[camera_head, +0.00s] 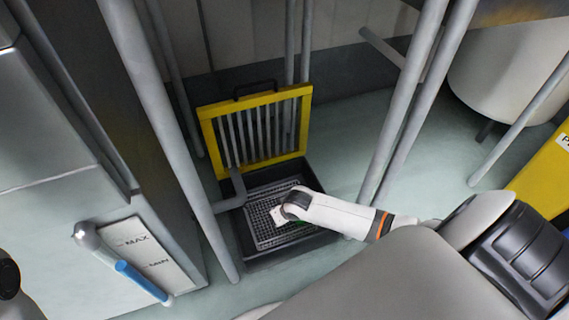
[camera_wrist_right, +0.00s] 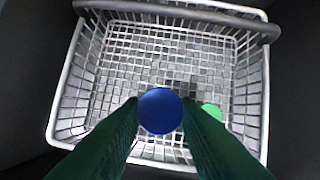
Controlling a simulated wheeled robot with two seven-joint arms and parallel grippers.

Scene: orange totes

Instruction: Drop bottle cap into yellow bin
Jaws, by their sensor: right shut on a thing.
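My right gripper (camera_wrist_right: 160,130) is shut on a round blue bottle cap (camera_wrist_right: 160,110), held between its dark green fingertips. It hangs over a light grey wire basket (camera_wrist_right: 60,112). A green cap (camera_wrist_right: 212,111) lies inside the basket, to the right of the blue cap in the right wrist view. In the head view the basket (camera_head: 262,243) sits in a dark tub with a raised yellow barred frame (camera_head: 207,135) behind it. My right gripper (camera_head: 290,222) is above the basket, and its held cap is hidden there. My left gripper is not seen.
Grey posts (camera_head: 160,120) stand left of the tub, and more posts (camera_head: 408,95) stand to its right. A panel marked MAX and MIN (camera_head: 150,262) is at lower left. A yellow object (camera_head: 540,175) with a white label is at the right edge.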

